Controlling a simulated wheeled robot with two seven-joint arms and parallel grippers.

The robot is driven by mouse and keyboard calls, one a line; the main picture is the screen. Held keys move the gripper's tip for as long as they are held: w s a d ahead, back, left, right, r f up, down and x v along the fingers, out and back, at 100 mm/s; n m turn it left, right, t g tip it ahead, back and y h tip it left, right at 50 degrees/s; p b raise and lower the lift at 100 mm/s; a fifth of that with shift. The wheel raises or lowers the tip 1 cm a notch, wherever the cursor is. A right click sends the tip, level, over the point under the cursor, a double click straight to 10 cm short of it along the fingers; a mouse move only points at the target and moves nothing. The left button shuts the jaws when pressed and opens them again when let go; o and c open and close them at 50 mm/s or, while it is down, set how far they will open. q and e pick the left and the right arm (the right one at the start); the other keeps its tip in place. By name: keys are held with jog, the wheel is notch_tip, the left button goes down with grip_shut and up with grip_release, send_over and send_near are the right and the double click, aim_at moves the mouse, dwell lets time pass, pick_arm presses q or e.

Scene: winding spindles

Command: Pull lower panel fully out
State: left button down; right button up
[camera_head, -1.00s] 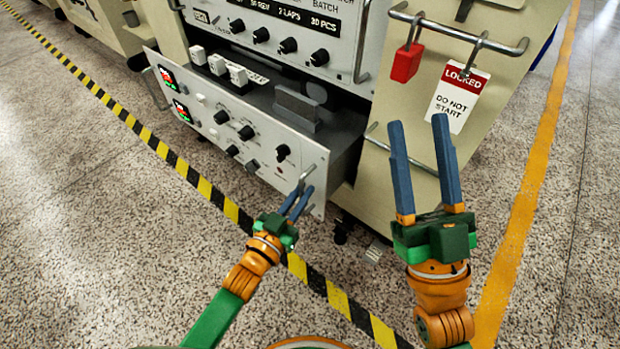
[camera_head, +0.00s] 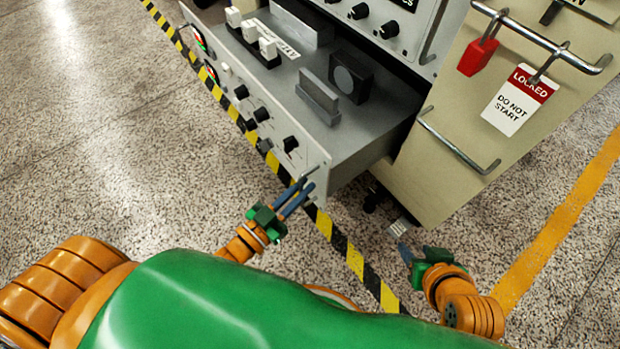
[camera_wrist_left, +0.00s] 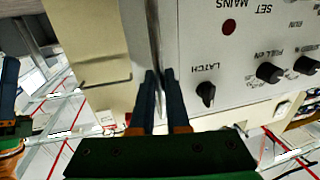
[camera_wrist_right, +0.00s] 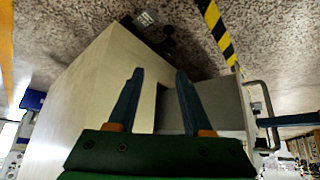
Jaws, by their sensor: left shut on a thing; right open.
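The lower panel (camera_head: 254,112) is the grey front of a drawer with knobs, switches and gauges. It stands well out from the cabinet, showing its tray (camera_head: 365,125) with blocks on it. My left gripper (camera_head: 304,188) is shut on the handle (camera_head: 311,172) at the panel's right end. In the left wrist view, the fingers (camera_wrist_left: 158,76) meet beside the panel's edge, near the LATCH knob (camera_wrist_left: 206,94). My right gripper (camera_head: 402,248) is open and empty, low beside the cabinet. In its wrist view, the drawer's side (camera_wrist_right: 224,103) lies beyond the open fingers (camera_wrist_right: 157,76).
The beige cabinet (camera_head: 440,175) carries a side bar (camera_head: 455,145), a red padlock (camera_head: 478,57) and a "LOCKED DO NOT START" tag (camera_head: 517,103). An upper panel (camera_head: 385,25) sits above the drawer. Yellow-black tape (camera_head: 340,245) crosses the open speckled floor in front.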

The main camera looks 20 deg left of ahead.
pick_arm(q)
jog(key=shift+s+a, duration=0.2)
jog(key=shift+s, duration=0.1)
pick_arm(e)
jog(key=shift+s+d+f+g, duration=0.2)
jog(key=shift+s+f+g, duration=0.25)
jog(key=shift+s, duration=0.3)
pick_arm(q)
jog(key=c, duration=0.9)
grip_release()
pick_arm(e)
jog(key=shift+r, duration=0.1)
pick_arm(q)
jog(key=p+v, duration=0.1)
jog(key=v, duration=0.6)
pick_arm(e)
jog(key=s+f+g, duration=0.1)
jog(key=s, duration=0.1)
jog(key=s+d+f+g, duration=0.1)
jog(key=s+f+g, duration=0.1)
jog(key=shift+s+f+h, duration=0.1)
jog(key=shift+f+h, duration=0.05)
jog(key=shift+h, duration=0.15)
